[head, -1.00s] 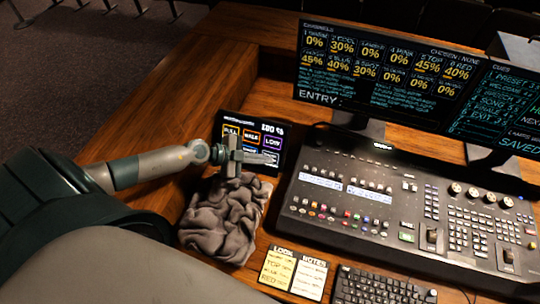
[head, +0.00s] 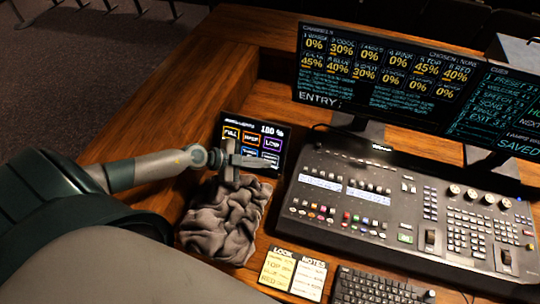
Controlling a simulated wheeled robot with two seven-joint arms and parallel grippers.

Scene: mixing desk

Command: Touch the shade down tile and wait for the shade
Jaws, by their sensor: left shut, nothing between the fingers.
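A small black touch panel (head: 264,131) stands at the left of the mixing desk, its readout showing 100 %. Its upper row has tiles marked FULL, HALF and LOW. A lower row of tiles is partly hidden behind my left gripper, and I cannot read which one is the shade down tile. My left gripper (head: 262,162) is shut and empty, its fingers pointing right across the panel's lower edge. I cannot tell whether the fingertips touch the panel. No shade is in view. My right gripper is not in view.
A crumpled grey cloth (head: 222,222) lies just below my left gripper. The mixing console (head: 400,205) is to the right, with a wide monitor (head: 385,75) behind it. Look and notes cards (head: 293,272) and a keyboard (head: 380,288) lie in front. Bare wood is left of the panel.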

